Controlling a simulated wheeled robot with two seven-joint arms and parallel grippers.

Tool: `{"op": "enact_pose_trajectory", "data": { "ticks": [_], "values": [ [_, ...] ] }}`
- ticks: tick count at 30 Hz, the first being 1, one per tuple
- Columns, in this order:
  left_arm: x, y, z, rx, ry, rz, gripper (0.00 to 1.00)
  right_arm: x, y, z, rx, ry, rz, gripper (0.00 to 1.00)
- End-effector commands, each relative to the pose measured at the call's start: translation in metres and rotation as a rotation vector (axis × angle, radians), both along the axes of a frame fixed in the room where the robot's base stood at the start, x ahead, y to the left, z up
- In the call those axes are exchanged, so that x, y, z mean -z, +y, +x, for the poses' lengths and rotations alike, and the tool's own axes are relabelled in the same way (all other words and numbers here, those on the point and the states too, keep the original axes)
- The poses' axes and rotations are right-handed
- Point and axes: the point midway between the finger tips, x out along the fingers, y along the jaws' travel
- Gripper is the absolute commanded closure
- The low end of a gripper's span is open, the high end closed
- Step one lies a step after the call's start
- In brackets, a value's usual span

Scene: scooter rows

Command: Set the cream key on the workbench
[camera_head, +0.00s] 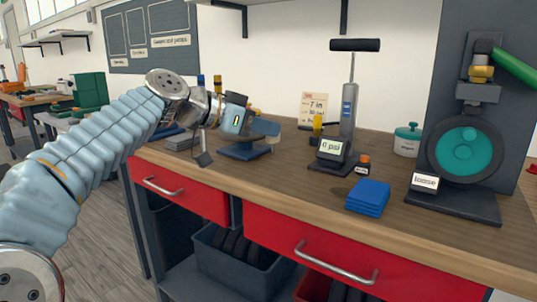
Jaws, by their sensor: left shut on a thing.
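My left gripper (250,122) reaches in from the left, above the left part of the workbench (285,172). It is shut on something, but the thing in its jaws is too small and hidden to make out. I cannot pick out the cream key anywhere in this view. My right gripper is not in view.
A blue vise-like tool (245,151) stands under the gripper. A pump with a "6 psi" sign (331,147), folded blue cloths (368,196), a teal-lidded pot (407,140) and a wheel stand (464,150) stand farther right.

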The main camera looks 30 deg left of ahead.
Motion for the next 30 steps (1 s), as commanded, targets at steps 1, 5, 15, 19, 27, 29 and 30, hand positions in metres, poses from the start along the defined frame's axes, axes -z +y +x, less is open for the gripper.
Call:
{"op": "enact_pose_trajectory", "data": {
  "ticks": [1,5,15,19,27,29,30],
  "values": [
    [0.010,0.003,0.006,-0.001,0.004,-0.001,1.00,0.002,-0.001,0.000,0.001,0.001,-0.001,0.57],
    [0.021,0.006,0.015,-0.001,0.001,0.001,1.00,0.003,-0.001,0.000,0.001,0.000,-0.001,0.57],
    [0.065,0.012,0.032,-0.002,0.002,0.000,1.00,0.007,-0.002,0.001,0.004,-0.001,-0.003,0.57],
    [0.073,0.012,0.032,-0.002,0.000,0.000,1.00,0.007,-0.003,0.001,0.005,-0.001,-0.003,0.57],
    [0.074,0.012,0.032,-0.001,-0.001,0.000,1.00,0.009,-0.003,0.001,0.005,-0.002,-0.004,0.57],
    [0.075,0.012,0.032,-0.001,0.000,0.000,0.81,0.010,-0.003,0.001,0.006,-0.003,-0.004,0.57],
    [0.074,0.012,0.032,-0.001,0.000,0.000,0.75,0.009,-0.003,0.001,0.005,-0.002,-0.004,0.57]
  ]
}}
